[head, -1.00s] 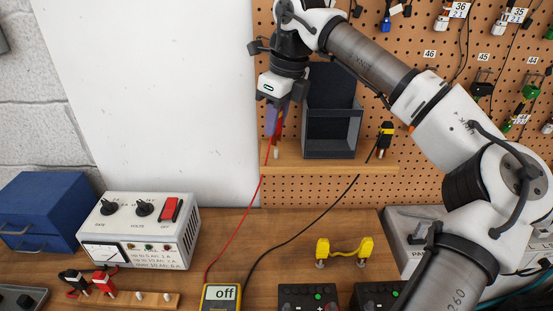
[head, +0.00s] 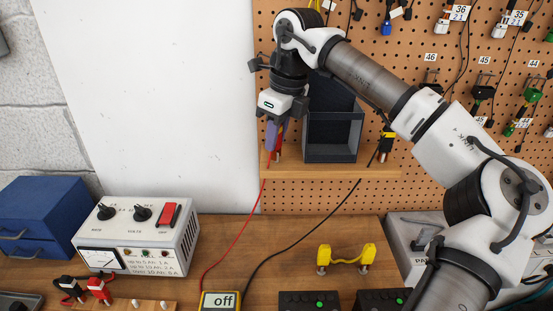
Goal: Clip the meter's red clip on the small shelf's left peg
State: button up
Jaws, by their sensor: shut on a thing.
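My gripper (head: 273,143) points down at the left end of the small wooden shelf (head: 375,170). It is shut on the meter's red clip (head: 279,132), which sits low over the shelf's left end. The left peg is hidden behind the gripper and clip, so I cannot tell whether the clip is around it or touching it. The red lead (head: 234,237) runs from the clip down to the yellow meter (head: 221,300), which reads "off".
A dark open bin (head: 333,153) stands on the shelf, close to the right of my gripper. Pegboard with hanging leads is behind. Below are a white power supply (head: 140,232), a blue drawer box (head: 38,220) and a yellow-handled part (head: 345,254). Bare bench lies between them.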

jog(key=o, duration=0.8)
jog(key=p+v, duration=0.1)
jog(key=v, duration=0.1)
jog(key=a+p+v, duration=0.1)
jog(key=p+v, duration=0.1)
jog(key=v, duration=0.1)
jog(key=w+p+v, duration=0.1)
jog(key=p+v, duration=0.1)
jog(key=v, duration=0.1)
jog(key=shift+s+a+r, duration=0.1)
jog(key=shift+a+r, duration=0.1)
jog(key=shift+r, duration=0.1)
